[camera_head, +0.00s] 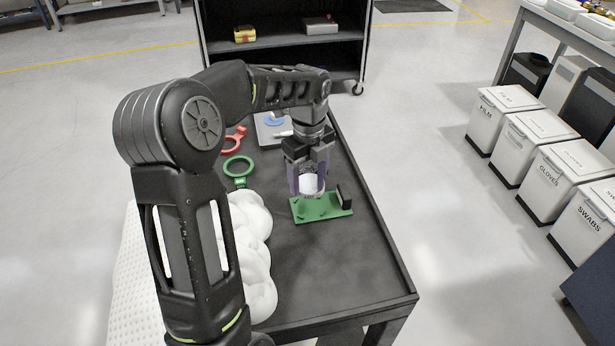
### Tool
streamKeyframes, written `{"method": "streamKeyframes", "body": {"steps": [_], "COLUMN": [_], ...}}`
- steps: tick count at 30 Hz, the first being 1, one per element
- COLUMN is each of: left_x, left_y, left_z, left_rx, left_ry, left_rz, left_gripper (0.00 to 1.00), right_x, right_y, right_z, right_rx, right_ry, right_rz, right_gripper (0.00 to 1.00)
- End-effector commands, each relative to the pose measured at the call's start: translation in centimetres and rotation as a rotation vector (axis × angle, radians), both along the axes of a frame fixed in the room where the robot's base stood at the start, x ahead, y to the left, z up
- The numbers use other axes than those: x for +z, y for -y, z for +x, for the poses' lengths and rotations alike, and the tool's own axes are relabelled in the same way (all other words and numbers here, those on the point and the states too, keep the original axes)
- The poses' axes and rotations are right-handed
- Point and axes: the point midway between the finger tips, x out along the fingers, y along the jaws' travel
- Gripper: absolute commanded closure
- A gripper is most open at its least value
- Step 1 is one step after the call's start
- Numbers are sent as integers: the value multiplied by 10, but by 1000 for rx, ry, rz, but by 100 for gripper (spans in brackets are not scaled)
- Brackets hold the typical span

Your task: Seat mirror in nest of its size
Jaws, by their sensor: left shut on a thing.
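My left gripper (308,182) is shut on a small round mirror (311,184), which looks pale between the fingers. The gripper points down over a green fixture plate (322,209) with a dark upright block (344,196) at its right end. The mirror is at or just above the plate; I cannot tell whether it touches. The fingers and mirror hide the plate's back left part. A green ring with a tab (238,168) and a red ring-shaped piece (233,140) lie to the left on the dark table. My right gripper is not in view.
The dark table (360,270) has a raised rim and is clear in front of the plate. A lumpy white object (250,245) lies at its left. A grey tray with a blue disc (272,122) is behind. A shelf (285,60) stands at the back, labelled bins (545,165) at right.

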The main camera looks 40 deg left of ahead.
Motion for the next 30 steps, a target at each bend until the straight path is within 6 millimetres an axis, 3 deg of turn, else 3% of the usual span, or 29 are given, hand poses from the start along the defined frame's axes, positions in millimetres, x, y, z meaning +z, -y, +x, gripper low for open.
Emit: {"method": "streamKeyframes", "body": {"steps": [16, 30], "left_x": [-45, -60], "left_y": [0, 0], "left_z": [0, 0], "left_rx": [0, 0], "left_ry": [0, 1], "left_rz": [-1, 0], "left_gripper": [84, 84], "right_x": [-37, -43], "right_y": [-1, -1], "right_z": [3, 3], "right_rx": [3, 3], "right_ry": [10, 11], "right_rz": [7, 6], "right_gripper": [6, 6]}}
